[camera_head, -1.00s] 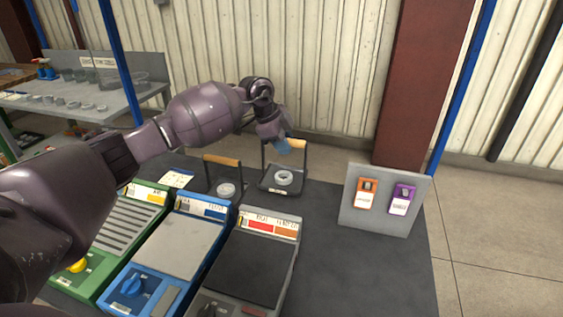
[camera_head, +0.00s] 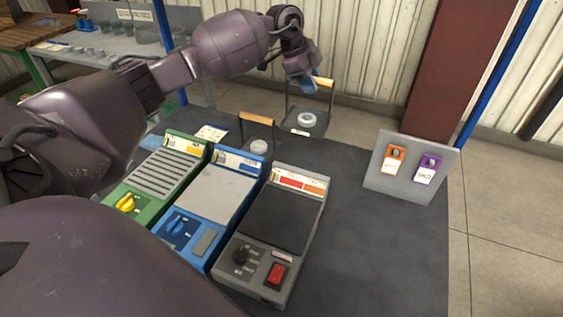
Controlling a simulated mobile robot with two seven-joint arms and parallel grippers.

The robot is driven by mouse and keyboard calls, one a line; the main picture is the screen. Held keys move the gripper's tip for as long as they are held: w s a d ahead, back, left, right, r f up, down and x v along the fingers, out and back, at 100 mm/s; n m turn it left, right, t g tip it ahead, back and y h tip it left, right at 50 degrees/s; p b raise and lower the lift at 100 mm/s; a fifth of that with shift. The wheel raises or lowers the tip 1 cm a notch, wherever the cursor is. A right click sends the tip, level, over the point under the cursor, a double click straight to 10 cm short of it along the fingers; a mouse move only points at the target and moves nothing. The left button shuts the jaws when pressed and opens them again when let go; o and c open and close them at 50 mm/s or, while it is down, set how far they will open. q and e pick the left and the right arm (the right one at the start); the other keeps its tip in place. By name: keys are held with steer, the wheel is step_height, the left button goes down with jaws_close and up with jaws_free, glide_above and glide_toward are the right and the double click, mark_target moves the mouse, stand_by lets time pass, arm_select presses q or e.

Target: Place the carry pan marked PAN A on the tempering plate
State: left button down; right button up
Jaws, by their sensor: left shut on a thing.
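Two dark carry pans with wooden bail handles, each holding a pale ring-shaped piece, are at the back of the bench. My left gripper (camera_head: 319,83) is shut on the wooden handle of the right-hand pan (camera_head: 307,130), which hangs level and appears a little above the bench. The left-hand pan (camera_head: 259,150) stands on the bench. Their lettering is too small to read. Three plate units stand in front: green with a slotted top (camera_head: 162,172), blue with a pale plate (camera_head: 216,193), and grey with a dark plate (camera_head: 279,222). I cannot read which is the tempering plate. My right gripper is out of view.
A grey upright panel (camera_head: 413,190) with an orange and a purple tag stands at the right. Bare dark bench (camera_head: 365,250) lies right of the grey unit. A paper card (camera_head: 211,133) lies behind the green unit. A side table (camera_head: 100,62) with small parts is at back left.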

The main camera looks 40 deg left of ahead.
arm_select(q)
steer(key=s+d+r+p, duration=0.3)
steer(key=s, duration=0.4)
steer(key=s+d+r+p, duration=0.2)
steer(key=s+d, duration=0.1)
steer(key=s, duration=0.5)
steer(key=s+d+r+p, duration=0.2)
steer(key=s+r+p, duration=0.1)
steer(key=s, duration=0.4)
step_height(320, 180, down, 20)
steer(key=b, duration=0.2)
steer(key=shift+f, duration=0.25)
steer(key=c, duration=1.4)
jaws_free()
steer(key=shift+s+f, duration=0.1)
steer(key=o, duration=0.4)
steer(key=p+v, duration=0.1)
steer(key=v, duration=1.1)
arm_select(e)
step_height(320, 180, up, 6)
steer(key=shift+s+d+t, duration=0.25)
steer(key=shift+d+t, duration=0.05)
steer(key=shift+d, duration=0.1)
